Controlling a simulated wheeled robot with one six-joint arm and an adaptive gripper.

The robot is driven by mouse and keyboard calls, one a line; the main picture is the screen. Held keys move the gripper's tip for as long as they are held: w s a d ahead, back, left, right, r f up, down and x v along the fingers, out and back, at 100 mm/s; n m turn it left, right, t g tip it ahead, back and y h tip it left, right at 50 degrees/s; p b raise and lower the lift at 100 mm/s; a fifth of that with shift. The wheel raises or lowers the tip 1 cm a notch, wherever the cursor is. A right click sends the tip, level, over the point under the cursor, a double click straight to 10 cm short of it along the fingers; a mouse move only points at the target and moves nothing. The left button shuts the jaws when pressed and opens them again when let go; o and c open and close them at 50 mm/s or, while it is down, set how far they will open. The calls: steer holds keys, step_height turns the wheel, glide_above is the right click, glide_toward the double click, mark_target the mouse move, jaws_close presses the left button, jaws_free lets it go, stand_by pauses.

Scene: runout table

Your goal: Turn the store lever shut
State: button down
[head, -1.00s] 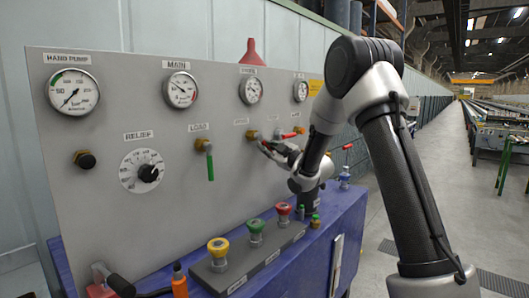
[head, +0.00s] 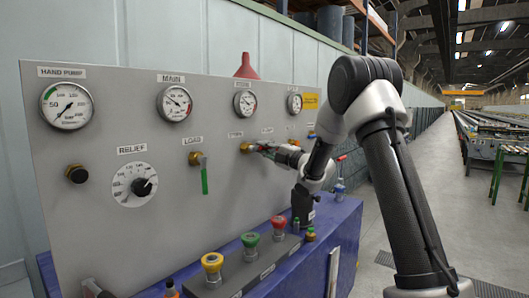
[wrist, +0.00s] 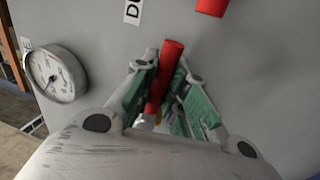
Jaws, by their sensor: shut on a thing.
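In the head view my gripper (head: 264,148) is at the panel, just right of a brass valve (head: 246,148) in the middle of the valve row. The small label above this valve is too blurred to read surely. In the wrist view my gripper (wrist: 166,64) is shut on a red lever handle (wrist: 171,52), which lies between the green-padded fingers. The handle's outer end sticks out past the fingertips. In the head view the held lever is mostly hidden by the fingers and looks roughly level, pointing right from the valve.
The load lever (head: 204,178) hangs down with a green grip, left of my gripper. Another red handle (wrist: 212,5) is close by in the wrist view. Several gauges line the panel (head: 110,225) above. Push-buttons (head: 250,240) stand on a box below.

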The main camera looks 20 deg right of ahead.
steer(key=shift+r+n, duration=0.15)
steer(key=shift+n, duration=0.35)
steer(key=c, duration=1.4)
jaws_free()
steer(key=shift+c, duration=0.2)
steer(key=v, duration=1.2)
steer(key=shift+d, duration=0.1)
